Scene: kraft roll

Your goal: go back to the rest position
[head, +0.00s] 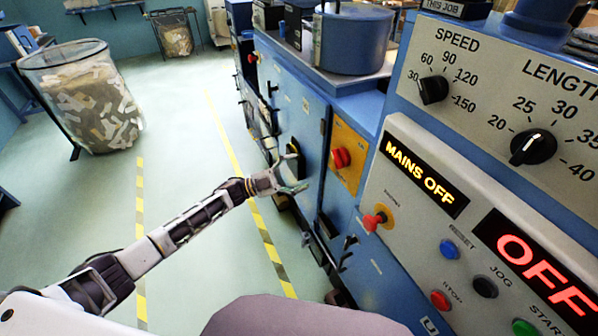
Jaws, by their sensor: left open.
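My left arm reaches in from the lower left. Its gripper (294,174) is open, and I see nothing between its fingers. It is in front of the blue cabinet side of the machine (294,110), to the left of a red rotary switch (341,158) on a yellow plate. I cannot tell whether a fingertip touches the cabinet. A lit display (424,178) reads "MAINS OFF", and a second display (538,270) reads "OFF" in red. My right gripper is not in view.
The control panel with knobs (533,147) and push buttons (449,249) fills the right side. A red emergency button (374,220) sticks out. A bin of paper scraps (88,100) stands at the left. The green floor (180,125) between the yellow-black lines is clear.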

